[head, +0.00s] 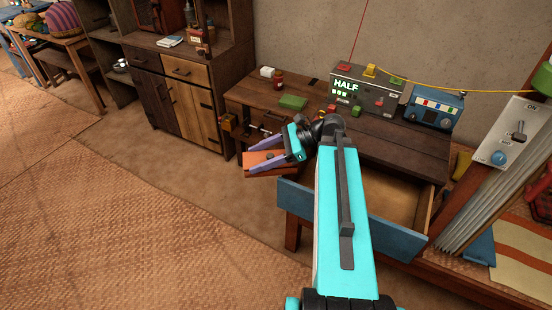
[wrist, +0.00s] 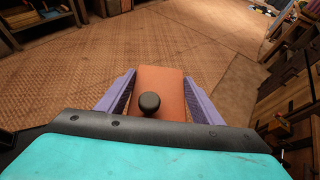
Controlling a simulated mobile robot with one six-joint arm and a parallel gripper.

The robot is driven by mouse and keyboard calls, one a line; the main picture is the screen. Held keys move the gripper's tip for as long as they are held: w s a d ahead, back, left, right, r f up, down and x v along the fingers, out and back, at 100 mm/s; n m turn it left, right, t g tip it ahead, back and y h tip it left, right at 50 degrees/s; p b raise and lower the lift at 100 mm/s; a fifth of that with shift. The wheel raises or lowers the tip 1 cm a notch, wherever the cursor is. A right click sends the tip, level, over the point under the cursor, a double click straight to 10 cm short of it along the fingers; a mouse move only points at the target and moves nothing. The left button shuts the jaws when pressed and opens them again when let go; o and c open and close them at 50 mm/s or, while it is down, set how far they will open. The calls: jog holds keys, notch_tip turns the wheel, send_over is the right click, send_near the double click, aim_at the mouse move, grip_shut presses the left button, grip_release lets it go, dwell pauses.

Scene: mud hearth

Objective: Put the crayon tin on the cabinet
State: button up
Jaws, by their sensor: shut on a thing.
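An orange-brown box, which looks like the crayon tin (head: 270,174), is between the purple fingers of my gripper (head: 265,159). It is held in front of the desk, apart from the cabinet. In the wrist view the tin (wrist: 170,82) lies between both fingers (wrist: 158,95), and a dark round knob shows over its near part. I cannot tell whether the knob belongs to it. The wooden cabinet (head: 180,68) stands at the upper left against the wall, with a drawer and doors below its top. The tin's far side is partly hidden by my gripper.
The desk (head: 245,92) carries a green block (head: 293,103), a control box (head: 365,92) and a blue box (head: 434,108). Its blue-fronted drawer (head: 350,215) stands open below my arm. A white switch panel (head: 515,130) is at the right. The woven floor at the left is clear.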

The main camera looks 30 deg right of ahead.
jog(key=w+a+r+m+t+h+b, duration=0.1)
jog(key=w+a+m+t, duration=0.1)
jog(key=w+a, duration=0.8)
jog(key=shift+w+a+r, duration=0.2)
jog(key=shift+w+a, duration=0.05)
jog(key=shift+a, duration=0.6)
